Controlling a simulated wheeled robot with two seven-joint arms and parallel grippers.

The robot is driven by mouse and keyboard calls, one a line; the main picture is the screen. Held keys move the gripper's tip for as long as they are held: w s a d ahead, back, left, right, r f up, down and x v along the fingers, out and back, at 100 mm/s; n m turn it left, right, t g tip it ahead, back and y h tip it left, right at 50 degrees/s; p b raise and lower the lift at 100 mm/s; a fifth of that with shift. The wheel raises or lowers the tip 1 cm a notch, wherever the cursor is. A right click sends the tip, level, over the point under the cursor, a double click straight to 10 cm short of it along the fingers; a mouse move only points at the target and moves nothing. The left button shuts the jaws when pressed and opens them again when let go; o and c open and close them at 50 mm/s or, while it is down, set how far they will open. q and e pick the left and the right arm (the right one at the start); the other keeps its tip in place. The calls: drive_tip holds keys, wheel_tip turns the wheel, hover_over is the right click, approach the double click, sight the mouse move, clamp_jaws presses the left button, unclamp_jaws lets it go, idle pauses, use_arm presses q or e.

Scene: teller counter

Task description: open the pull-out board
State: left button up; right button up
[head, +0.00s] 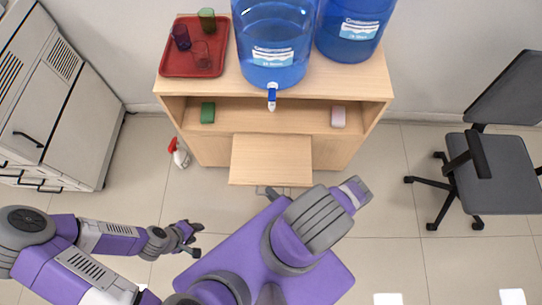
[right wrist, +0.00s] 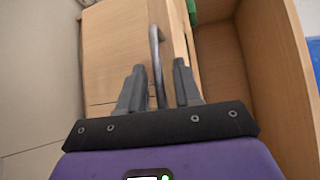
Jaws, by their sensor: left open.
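The pull-out board (head: 270,158) is a light wood panel below the cabinet's open shelf. In the head view it stands out from the cabinet front toward me. Its grey bar handle (right wrist: 156,55) runs between the two fingers of my right gripper (right wrist: 159,72) in the right wrist view. The fingers are apart, with a visible gap on each side of the bar. In the head view my right arm hides most of that gripper near the board's front edge. My left gripper (head: 190,238) is open and empty over the floor at the left, away from the board.
The wooden cabinet (head: 376,88) carries blue water bottles (head: 270,35) and a red tray (head: 176,62) with cups. A green item (head: 208,112) and a pink item (head: 338,116) lie on its shelf. A spray bottle (head: 180,154) stands left; an office chair (head: 500,165) stands right.

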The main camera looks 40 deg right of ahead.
drive_tip(key=s+r, duration=0.1)
drive_tip(key=s, duration=0.6)
drive_tip(key=shift+s+d+p, duration=0.25)
drive_tip(key=shift+d+p, duration=0.05)
drive_tip(key=shift+p, duration=0.05)
idle(0.4)
